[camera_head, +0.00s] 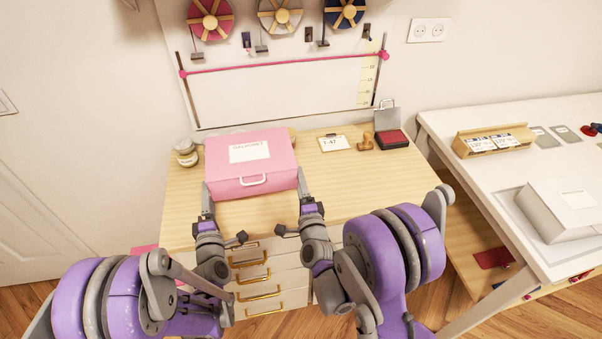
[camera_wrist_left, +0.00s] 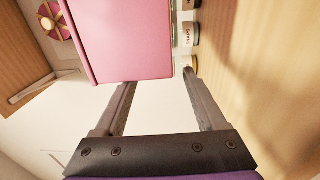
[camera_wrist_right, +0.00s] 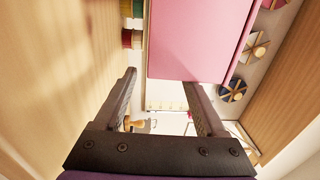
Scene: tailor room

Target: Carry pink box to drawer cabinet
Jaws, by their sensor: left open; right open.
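The pink box (camera_head: 245,166), closed, with a white label and a front handle, sits on the wooden top of the drawer cabinet (camera_head: 270,277). The cabinet's white drawers with brass handles show below. My left gripper (camera_head: 206,197) is open at the box's front left corner; my right gripper (camera_head: 302,187) is open at its front right corner. The box's pink side also shows past the spread fingers in the left wrist view (camera_wrist_left: 125,38) and in the right wrist view (camera_wrist_right: 200,38). Neither gripper holds it; whether any finger touches it I cannot tell.
A jar (camera_head: 186,153) stands left of the box. To the right lie a label card (camera_head: 333,143), a wooden stamp (camera_head: 365,142) and a red ink pad (camera_head: 392,138). A white table (camera_head: 470,180) with a white box (camera_head: 565,208) stands further right. The wooden top's right part is clear.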

